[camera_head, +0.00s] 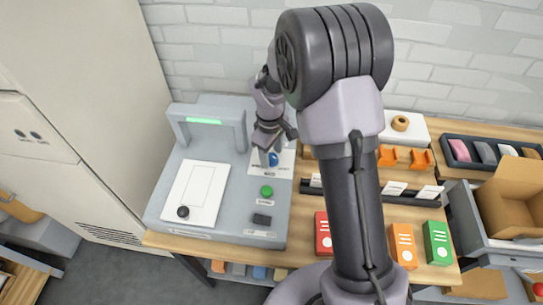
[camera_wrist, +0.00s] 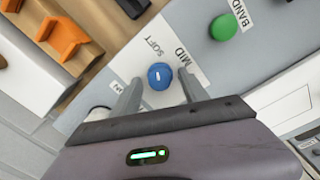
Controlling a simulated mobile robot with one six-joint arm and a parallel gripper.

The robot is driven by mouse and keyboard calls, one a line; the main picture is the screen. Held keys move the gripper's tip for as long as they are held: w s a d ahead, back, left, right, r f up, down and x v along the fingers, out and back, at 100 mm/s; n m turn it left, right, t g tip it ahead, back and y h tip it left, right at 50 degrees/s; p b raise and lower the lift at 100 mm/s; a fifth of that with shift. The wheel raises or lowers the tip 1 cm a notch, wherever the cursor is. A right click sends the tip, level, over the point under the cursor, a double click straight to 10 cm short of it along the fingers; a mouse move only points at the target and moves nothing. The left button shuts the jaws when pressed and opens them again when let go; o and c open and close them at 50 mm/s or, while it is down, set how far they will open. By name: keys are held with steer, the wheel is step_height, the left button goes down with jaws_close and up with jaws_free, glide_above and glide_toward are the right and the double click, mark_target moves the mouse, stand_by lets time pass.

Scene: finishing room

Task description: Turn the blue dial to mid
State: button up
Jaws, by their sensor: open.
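The blue dial (camera_wrist: 160,76) sits on a white label plate (camera_wrist: 135,62) on the grey machine. It carries a small white mark whose exact direction is hard to read. The words SOFT and MID are legible beside it; another label at the left is partly hidden by a finger. In the wrist view my gripper (camera_wrist: 160,79) is open, with one finger on each side of the dial and visible gaps. In the head view my gripper (camera_head: 268,146) is over the dial (camera_head: 273,159), which is partly covered.
The grey machine (camera_head: 225,218) also has a green button (camera_head: 267,191), a dark switch (camera_head: 262,219) and a white panel with a black knob (camera_head: 183,212). Orange holders (camera_head: 388,157) and coloured boxes (camera_head: 437,243) stand to the right on the wooden bench. A brick wall is behind.

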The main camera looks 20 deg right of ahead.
steer(key=shift+c, duration=0.2)
jaws_close()
steer(key=shift+m, duration=0.4)
steer(key=m, duration=1)
steer(key=shift+m+b, duration=0.35)
steer(key=shift+m, duration=0.35)
steer(key=shift+o, duration=0.2)
jaws_free()
